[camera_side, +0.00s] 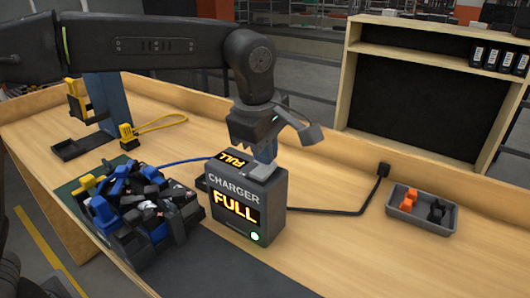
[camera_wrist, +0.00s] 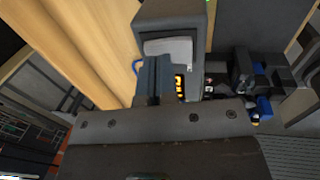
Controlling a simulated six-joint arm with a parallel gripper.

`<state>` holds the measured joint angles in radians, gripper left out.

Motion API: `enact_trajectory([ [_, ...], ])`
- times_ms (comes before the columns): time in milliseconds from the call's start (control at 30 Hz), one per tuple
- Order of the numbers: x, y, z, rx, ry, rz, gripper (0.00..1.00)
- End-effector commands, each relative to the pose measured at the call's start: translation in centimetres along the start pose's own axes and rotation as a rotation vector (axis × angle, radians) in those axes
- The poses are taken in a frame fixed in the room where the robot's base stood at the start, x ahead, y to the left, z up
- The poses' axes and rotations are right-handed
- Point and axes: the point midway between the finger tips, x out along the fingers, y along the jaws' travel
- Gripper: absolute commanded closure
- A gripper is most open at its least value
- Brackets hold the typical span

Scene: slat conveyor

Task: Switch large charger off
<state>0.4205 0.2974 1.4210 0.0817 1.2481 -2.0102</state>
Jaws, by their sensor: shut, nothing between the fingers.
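The large charger (camera_side: 268,205) is a dark grey box on the bench, marked CHARGER. Its front display reads FULL in yellow, and a green light (camera_side: 254,237) glows at its lower front. A second FULL display (camera_side: 234,158) shows on its top. A light grey part (camera_side: 260,170) is on the top, under my gripper (camera_side: 265,155). In the wrist view the charger (camera_wrist: 205,12) is beyond my shut, empty fingers (camera_wrist: 155,75), and the light grey part (camera_wrist: 168,48) shows beside the fingertips. The fingertips are at or just above it; contact is unclear.
A pile of black, blue and yellow tools (camera_side: 140,210) lies left of the charger. A black cable (camera_side: 330,211) runs right to a plug (camera_side: 384,169). A grey tray (camera_side: 421,212) holds orange and black pieces. A yellow-looped item (camera_side: 128,136) and a shelf (camera_side: 415,90) stand farther back.

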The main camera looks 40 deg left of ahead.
Motion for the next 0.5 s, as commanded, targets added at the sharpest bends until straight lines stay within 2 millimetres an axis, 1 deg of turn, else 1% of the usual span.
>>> enact_trajectory([
  [100, 0.63, -0.03, -0.03, 0.0, 0.001, -0.002, 1.0],
  [500, 0.93, 0.07, -0.03, -0.001, 0.002, -0.017, 1.0],
])
